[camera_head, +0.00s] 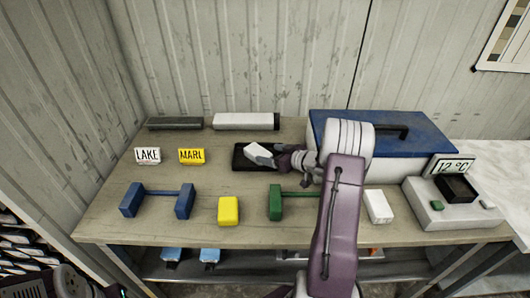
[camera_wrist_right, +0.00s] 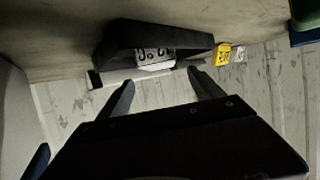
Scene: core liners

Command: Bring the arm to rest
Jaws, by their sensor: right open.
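My right arm (camera_head: 338,215) reaches up over the table from the front edge. Its gripper (camera_head: 277,158) is at the right part of a black tray (camera_head: 240,162). A pale block (camera_head: 258,151) lies in the tray, just left of the gripper in the head view. In the wrist view the two fingers of the right gripper (camera_wrist_right: 162,88) stand apart with nothing between them. The black tray (camera_wrist_right: 112,48) and the pale block with dark marks (camera_wrist_right: 155,58) are beyond the fingertips. The left gripper cannot be made out.
LAKE (camera_head: 147,156) and MARL (camera_head: 191,156) cards stand at left. Blue (camera_head: 184,203) and green (camera_head: 276,203) racks, a yellow block (camera_head: 228,211) and a white block (camera_head: 378,206) are in front. A blue-lidded box (camera_head: 420,128) and a 12 °C device (camera_head: 445,215) are at right.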

